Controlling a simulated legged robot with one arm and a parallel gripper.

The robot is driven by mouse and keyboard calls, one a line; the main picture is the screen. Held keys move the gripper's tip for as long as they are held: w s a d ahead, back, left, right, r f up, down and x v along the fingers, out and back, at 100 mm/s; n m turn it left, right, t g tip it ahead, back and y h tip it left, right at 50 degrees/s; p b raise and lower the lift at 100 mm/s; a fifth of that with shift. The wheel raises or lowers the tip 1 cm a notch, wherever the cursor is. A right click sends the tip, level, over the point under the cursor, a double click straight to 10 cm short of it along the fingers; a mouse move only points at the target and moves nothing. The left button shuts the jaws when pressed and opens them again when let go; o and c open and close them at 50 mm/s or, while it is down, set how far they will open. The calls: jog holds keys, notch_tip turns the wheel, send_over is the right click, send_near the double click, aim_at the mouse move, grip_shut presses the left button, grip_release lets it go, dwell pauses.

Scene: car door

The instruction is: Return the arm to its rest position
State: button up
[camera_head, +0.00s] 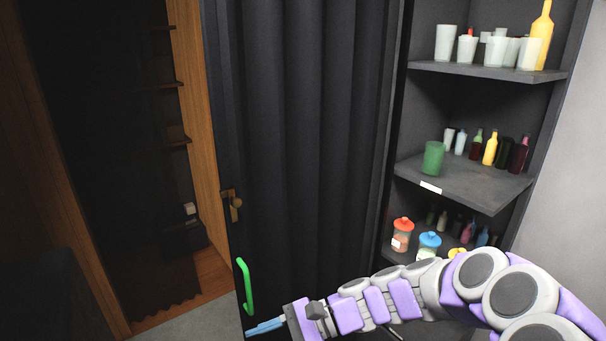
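My arm reaches in from the lower right corner and lies stretched to the left along the bottom of the view. My gripper (252,329), with blue fingers, is at the arm's left end, in front of the dark door (300,130) near its lower left edge. The green handle (247,287) on the door is just above the fingers in the picture. I cannot tell whether they touch. I see nothing held between the fingers, but they show side-on and small, so their opening is unclear.
A brass latch (235,206) sits on the door's left edge. Left of the door is a dark opening with shelves (165,143) and a wooden floor (212,270). At right, a grey shelf unit (480,187) holds cups, bottles and lidded jars (402,234), close behind my arm.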

jog(key=s+d+n+g+h, duration=0.1)
jog(key=s+d+n+h, duration=0.15)
jog(key=s, duration=0.35)
jog(key=s+d+n+h, duration=0.2)
jog(key=s+n+h, duration=0.1)
jog(key=s, duration=0.3)
jog(key=s+d+n+t+h, duration=0.1)
jog(key=s+d+h, duration=0.3)
jog(key=d, duration=0.4)
jog(key=s+d+f+n+t+h, duration=0.1)
jog(key=s+d+n+h, duration=0.1)
jog(key=s+d+h, duration=0.3)
jog(key=s+d, duration=0.2)
jog(key=d, duration=0.1)
jog(key=shift+d+f+t, duration=0.2)
jog(key=shift+d+t, duration=0.1)
jog(key=shift+d, duration=0.05)
